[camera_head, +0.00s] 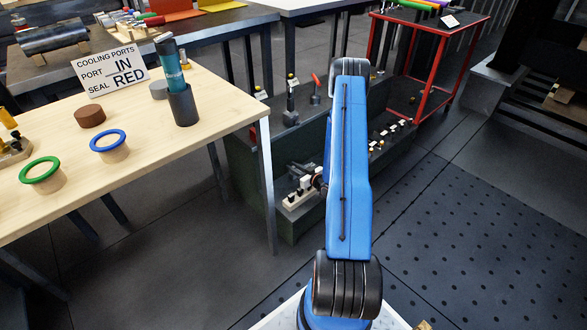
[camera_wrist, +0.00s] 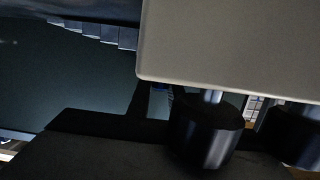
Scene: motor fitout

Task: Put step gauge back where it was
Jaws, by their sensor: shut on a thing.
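A small pale stepped block, which looks like the step gauge (camera_head: 298,196), is at the front end of the low dark-green bench in the head view. My gripper (camera_head: 317,182) is at its right side, mostly hidden behind my blue arm. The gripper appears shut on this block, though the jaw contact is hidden. Whether the block touches the bench is unclear. The wrist view is dark, with a large light-grey block face close to the camera and a row of step-like edges at top left; I cannot tell for sure which parts belong to the gauge.
The low dark-green bench (camera_head: 262,195) holds upright tools and several small pieces with white labels. A wooden table (camera_head: 150,150) on the left carries a dark bottle (camera_head: 183,105), green and blue rings and a sign (camera_head: 110,72). A red-framed cart (camera_head: 440,75) stands behind. Floor at right is clear.

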